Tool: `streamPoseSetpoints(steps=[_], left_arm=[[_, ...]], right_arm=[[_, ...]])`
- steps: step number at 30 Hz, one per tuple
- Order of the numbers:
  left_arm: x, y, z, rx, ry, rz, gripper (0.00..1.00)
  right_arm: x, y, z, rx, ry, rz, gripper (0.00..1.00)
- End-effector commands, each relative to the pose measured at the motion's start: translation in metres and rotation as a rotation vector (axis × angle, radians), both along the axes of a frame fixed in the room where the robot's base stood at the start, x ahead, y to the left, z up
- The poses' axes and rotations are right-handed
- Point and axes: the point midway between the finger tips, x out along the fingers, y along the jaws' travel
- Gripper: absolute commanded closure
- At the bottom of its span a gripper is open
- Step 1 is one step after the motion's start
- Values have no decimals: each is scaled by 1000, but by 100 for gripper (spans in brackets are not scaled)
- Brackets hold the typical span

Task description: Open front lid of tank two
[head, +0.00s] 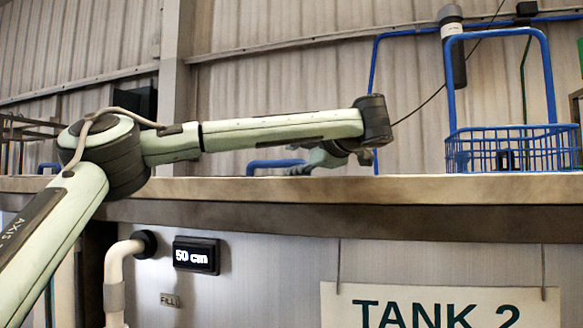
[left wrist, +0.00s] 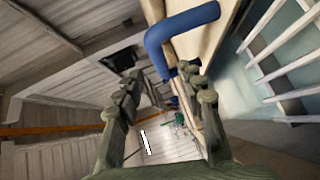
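The tank two sign (head: 440,308) hangs on the front wall below the tank's long brown rim (head: 430,188). A blue bar handle (head: 275,163) shows just above the rim, left of the sign; any lid surface under it is hidden behind the rim. My left gripper (head: 305,165) is over the rim, close to the handle's right end. In the left wrist view the left gripper (left wrist: 160,78) has its fingers spread, with nothing held. A thick blue bar (left wrist: 182,25) lies just beyond the fingertips, and I cannot tell whether they touch it. My right gripper is not in view.
A blue wire basket (head: 512,150) with a tall hoop stands at the right above the rim. A depth display (head: 196,255) reads 50 cm, beside a white pipe (head: 115,280). Pale bars (left wrist: 275,50) show at the right in the left wrist view.

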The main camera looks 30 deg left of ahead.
Motion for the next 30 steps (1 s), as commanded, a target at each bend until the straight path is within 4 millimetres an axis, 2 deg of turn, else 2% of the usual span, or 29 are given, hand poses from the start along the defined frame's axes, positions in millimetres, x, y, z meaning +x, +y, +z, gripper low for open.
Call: streamPoseSetpoints(steps=[15, 27, 30], left_arm=[[34, 59, -9, -1, -1, 3, 62], [39, 66, -10, 0, -1, 1, 62], [39, 66, -10, 0, -1, 1, 74]], right_arm=[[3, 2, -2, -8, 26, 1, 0], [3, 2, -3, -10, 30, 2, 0], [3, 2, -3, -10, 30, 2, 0]])
